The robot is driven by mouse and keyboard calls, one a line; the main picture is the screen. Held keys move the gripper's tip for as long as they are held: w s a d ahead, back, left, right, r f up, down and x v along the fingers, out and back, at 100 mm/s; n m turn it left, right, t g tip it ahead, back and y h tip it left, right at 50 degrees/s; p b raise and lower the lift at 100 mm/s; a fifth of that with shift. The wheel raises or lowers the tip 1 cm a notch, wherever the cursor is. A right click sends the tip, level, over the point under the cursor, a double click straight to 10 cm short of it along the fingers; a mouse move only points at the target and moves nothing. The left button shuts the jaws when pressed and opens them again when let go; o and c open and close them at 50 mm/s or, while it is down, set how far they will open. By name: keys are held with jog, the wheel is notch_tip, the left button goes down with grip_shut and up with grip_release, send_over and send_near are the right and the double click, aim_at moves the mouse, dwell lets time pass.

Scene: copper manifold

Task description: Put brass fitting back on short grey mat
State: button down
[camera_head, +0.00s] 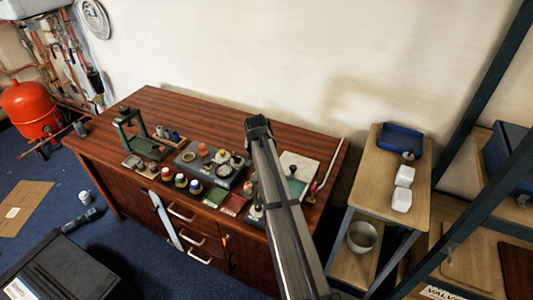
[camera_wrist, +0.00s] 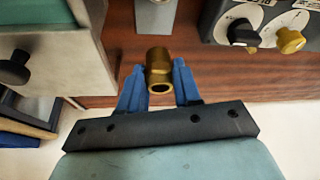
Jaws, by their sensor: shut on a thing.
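In the wrist view, my gripper (camera_wrist: 159,82) has two blue fingers shut on a brass fitting (camera_wrist: 158,70), a short hollow cylinder with its open end facing the camera. One finger touches each side of it. Red-brown wood of the bench shows behind it; I cannot tell the height above it. In the head view, my arm crosses the bench (camera_head: 180,99), and I cannot make out the gripper or the fitting there. I cannot pick out the short grey mat with certainty in either view.
A grey panel with knobs (camera_wrist: 290,22) stands right of the fitting; a pale box with a black knob (camera_wrist: 14,68) stands left. The bench's back left is clear.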

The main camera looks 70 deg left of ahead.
jog(key=shift+f, duration=2.1)
jog(key=shift+f, duration=1.3)
jog(key=shift+c, duration=1.5)
grip_release()
jog(key=shift+r, duration=0.1)
jog(key=shift+r, duration=3.9)
jog(key=shift+d, duration=0.1)
